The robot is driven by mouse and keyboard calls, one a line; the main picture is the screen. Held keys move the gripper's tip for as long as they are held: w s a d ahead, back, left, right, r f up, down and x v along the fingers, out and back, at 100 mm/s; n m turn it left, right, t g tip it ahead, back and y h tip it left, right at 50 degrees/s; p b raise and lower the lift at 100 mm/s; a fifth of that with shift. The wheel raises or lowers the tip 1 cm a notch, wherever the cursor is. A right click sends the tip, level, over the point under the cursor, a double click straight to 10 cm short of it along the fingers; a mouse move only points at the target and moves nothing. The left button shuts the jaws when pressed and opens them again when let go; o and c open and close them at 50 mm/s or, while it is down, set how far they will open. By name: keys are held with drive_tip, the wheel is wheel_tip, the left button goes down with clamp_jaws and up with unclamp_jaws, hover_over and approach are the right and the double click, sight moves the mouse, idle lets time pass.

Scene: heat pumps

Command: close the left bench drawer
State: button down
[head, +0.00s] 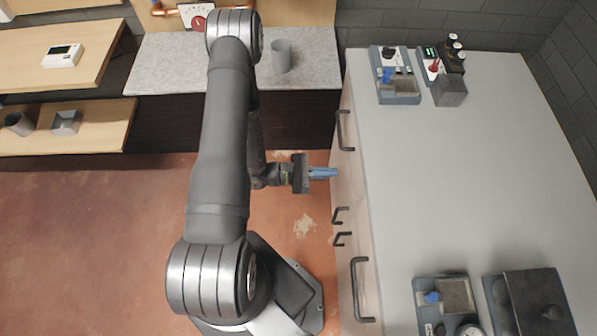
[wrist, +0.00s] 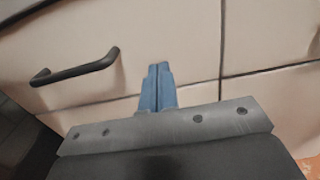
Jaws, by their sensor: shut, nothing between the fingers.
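The left bench drawer is a pale front with a dark bar handle (head: 345,131) on the side of the bench facing me, at the far end in the head view. In the wrist view its pale front (wrist: 150,40) fills the upper left, with the handle (wrist: 75,70) left of my gripper. My gripper (head: 334,173) has its blue fingers shut and empty, pointing at the front beside the handle. In the wrist view the fingertips (wrist: 158,68) overlap the drawer front; I cannot tell whether they touch it. Dark seams edge the front; any remaining opening is unclear.
The grey bench top (head: 450,180) holds devices at its far and near ends. More dark handles, including a long one (head: 361,290), stick out along the bench front. A counter with a grey cup (head: 281,56) stands behind. The reddish floor (head: 90,230) is open at left.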

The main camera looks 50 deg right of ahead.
sight(356, 172)
drive_tip(key=v, duration=0.8)
drive_tip(key=shift+w+a, duration=0.15)
drive_tip(key=shift+a, duration=0.1)
drive_tip(key=shift+x, duration=7)
drive_tip(key=shift+f, duration=0.1)
drive_tip(key=v, duration=1.3)
drive_tip(key=shift+w+a, duration=0.1)
drive_tip(key=shift+x, duration=6.65)
